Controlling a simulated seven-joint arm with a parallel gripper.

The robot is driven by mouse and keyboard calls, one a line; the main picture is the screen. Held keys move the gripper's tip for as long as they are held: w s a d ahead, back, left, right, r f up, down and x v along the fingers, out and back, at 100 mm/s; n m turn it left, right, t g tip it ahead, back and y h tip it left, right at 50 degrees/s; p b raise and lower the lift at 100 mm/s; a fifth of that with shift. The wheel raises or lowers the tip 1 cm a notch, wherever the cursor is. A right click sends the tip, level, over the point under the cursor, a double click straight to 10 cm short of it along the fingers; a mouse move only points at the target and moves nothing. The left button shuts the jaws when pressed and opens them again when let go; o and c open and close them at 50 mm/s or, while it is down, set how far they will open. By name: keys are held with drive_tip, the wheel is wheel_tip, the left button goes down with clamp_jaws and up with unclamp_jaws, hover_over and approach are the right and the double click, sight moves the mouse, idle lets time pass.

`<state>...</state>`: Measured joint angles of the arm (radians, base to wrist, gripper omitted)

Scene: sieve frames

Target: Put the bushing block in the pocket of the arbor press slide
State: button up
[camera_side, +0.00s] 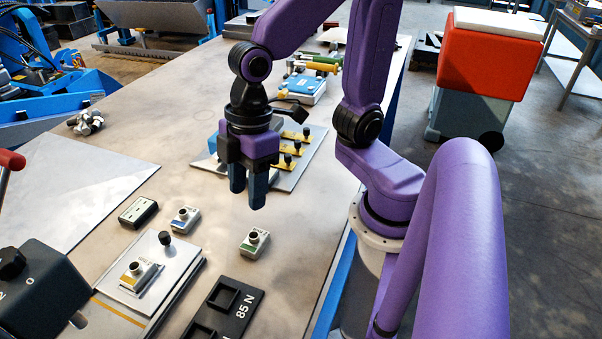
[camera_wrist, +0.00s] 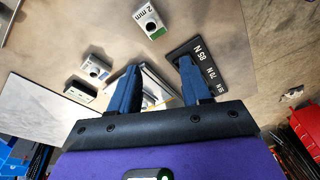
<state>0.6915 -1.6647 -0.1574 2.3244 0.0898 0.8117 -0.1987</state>
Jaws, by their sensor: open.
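Two small grey blocks with dark round tops stand on the bench: one with a green label (camera_side: 254,244), one with a blue label (camera_side: 185,220). In the wrist view these are the green-labelled block (camera_wrist: 150,21), marked 2 mm, and the blue-labelled block (camera_wrist: 95,68). I cannot tell which is the bushing block. A silver slide plate (camera_side: 183,264) with a black knob lies at front left, apparently the press slide. A similar block (camera_side: 134,270) sits on it, apparently in its pocket. My gripper (camera_side: 247,203) is open and empty above the bench, behind the green-labelled block.
A black pocketed tray (camera_side: 250,283) marked 85 N lies at the front. A small black box (camera_side: 138,212) stands left of the blue-labelled block. A plate with gold pieces (camera_side: 312,142) lies behind my gripper. A dark machine (camera_side: 40,290) fills the front left.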

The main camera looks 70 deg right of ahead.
drive_tip(key=s+d+f+h, duration=0.1)
drive_tip(key=s+d, duration=0.6)
drive_tip(key=shift+d+f+h, duration=0.3)
drive_tip(key=shift+d+f, duration=0.05)
